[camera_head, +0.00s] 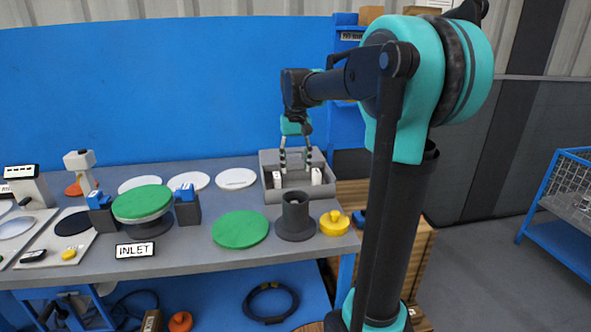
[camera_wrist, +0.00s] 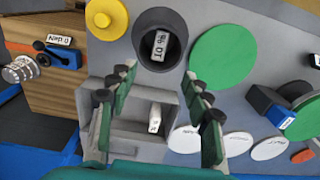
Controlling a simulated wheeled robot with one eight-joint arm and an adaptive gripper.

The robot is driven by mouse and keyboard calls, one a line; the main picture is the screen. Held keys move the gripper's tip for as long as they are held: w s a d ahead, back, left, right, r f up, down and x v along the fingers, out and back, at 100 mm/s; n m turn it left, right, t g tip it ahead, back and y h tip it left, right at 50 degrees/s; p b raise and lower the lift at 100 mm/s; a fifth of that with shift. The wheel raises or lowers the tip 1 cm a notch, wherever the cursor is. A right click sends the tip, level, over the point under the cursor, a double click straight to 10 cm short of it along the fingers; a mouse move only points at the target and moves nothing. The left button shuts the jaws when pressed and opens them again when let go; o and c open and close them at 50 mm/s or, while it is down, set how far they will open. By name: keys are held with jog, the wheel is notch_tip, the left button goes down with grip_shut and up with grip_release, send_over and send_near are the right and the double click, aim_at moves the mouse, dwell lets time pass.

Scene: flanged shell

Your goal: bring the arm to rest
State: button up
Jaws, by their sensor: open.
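My gripper (camera_head: 295,166) hangs pointing down over the grey open tray (camera_head: 288,195) at the back right of the bench. Its two green-and-black fingers are spread and nothing is between them. In the wrist view my gripper (camera_wrist: 160,76) frames the tray, where a white labelled piece (camera_wrist: 154,117) lies. The dark flanged shell (camera_head: 295,218) stands upright on the bench in front of the tray, apart from the fingers. In the wrist view a white label shows inside the shell's opening (camera_wrist: 140,30).
A green disc (camera_head: 240,230) and a yellow knobbed part (camera_head: 334,223) flank the shell. Another green disc (camera_head: 143,203) sits on a dark fixture behind the INLET sign (camera_head: 137,250). White discs (camera_head: 236,179) lie at the back. A blue wire cart (camera_head: 565,215) stands right.

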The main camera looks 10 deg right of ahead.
jog(key=s+d+f+t, duration=0.2)
jog(key=s+f, duration=0.9)
jog(key=s+d+f+t, duration=0.2)
jog(key=s+f, duration=0.9)
jog(key=shift+f, duration=0.25)
